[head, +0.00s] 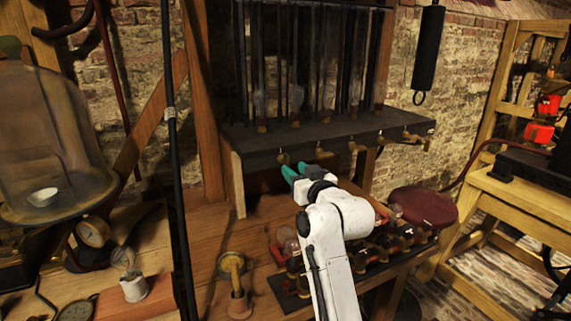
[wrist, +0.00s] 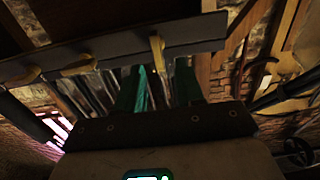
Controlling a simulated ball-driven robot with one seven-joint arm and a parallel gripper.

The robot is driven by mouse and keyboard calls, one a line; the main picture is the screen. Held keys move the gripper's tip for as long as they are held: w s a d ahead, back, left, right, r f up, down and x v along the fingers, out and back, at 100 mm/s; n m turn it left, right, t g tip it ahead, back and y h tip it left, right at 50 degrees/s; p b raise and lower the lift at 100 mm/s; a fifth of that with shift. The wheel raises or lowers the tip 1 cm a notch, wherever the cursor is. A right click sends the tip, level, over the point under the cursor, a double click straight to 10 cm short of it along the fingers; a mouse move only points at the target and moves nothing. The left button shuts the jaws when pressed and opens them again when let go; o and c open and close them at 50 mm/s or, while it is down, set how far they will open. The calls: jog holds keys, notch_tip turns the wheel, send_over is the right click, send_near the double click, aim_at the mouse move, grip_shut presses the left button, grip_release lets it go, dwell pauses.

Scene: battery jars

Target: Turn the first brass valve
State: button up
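Several small brass valves line the front edge of the dark shelf (head: 340,140) in the head view. The leftmost valve (head: 283,157) hangs just above the fingertips of my gripper (head: 296,170). My gripper has teal fingers, which stand apart with nothing seen held between them. In the wrist view my gripper (wrist: 160,82) points at the shelf's underside, and a brass valve (wrist: 157,48) lies in line with the gap between the fingers. Two more valves show to its left, the nearer one (wrist: 80,65) well clear of the fingers. I cannot tell whether a finger touches a valve.
Dark vertical rods and tubes (head: 310,65) stand on the shelf. A wooden post (head: 205,100) rises at its left. Below my arm is a dark rack of jars (head: 370,250) on the wooden bench. A glass bell jar (head: 50,130) stands far left, a dark red cushion (head: 422,206) at right.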

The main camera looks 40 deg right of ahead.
aim_at(288, 163)
jog(key=shift+x, duration=2.5)
jog(key=shift+s+d, duration=0.1)
jog(key=shift+c, duration=0.2)
grip_shut()
